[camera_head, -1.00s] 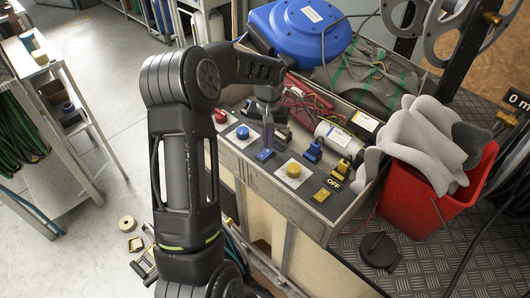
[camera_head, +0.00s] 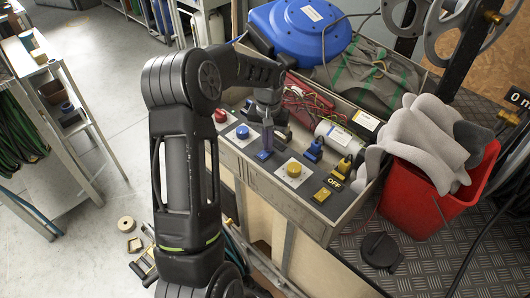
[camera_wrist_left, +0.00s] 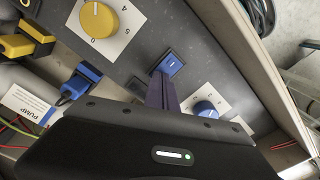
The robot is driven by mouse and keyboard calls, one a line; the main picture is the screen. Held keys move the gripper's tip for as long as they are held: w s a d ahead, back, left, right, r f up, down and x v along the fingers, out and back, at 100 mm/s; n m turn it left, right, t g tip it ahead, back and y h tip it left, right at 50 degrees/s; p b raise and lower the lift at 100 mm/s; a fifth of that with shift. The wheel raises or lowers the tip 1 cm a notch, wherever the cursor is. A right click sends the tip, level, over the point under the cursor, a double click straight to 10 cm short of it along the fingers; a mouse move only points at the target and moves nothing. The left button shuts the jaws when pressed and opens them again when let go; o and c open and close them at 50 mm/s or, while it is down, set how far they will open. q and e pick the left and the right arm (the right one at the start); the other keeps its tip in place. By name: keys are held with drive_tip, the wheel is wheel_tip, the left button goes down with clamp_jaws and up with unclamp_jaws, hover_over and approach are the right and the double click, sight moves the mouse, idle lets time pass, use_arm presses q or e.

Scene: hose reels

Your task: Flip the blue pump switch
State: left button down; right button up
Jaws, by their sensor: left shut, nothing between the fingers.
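The blue rocker switch (camera_head: 263,155) sits on the grey control panel (camera_head: 276,182), between the blue knob (camera_head: 242,131) and the yellow knob (camera_head: 294,169). It also shows in the left wrist view (camera_wrist_left: 171,62), just beyond my fingertips. My left gripper (camera_head: 267,149) points down at this switch with its purple-grey fingers shut and empty. In the wrist view the fingertips (camera_wrist_left: 161,78) overlap the switch's near edge. I cannot tell whether they touch it. My right gripper is not in view.
A blue plug (camera_head: 313,150), a yellow plug (camera_head: 343,167) and a yellow switch (camera_head: 322,195) marked OFF are on the panel. A red knob (camera_head: 220,115) is at its left end.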

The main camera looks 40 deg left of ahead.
use_arm(q)
drive_tip(key=shift+f, duration=0.25)
drive_tip(key=shift+r+p, duration=2.25)
drive_tip(key=shift+r, duration=1.25)
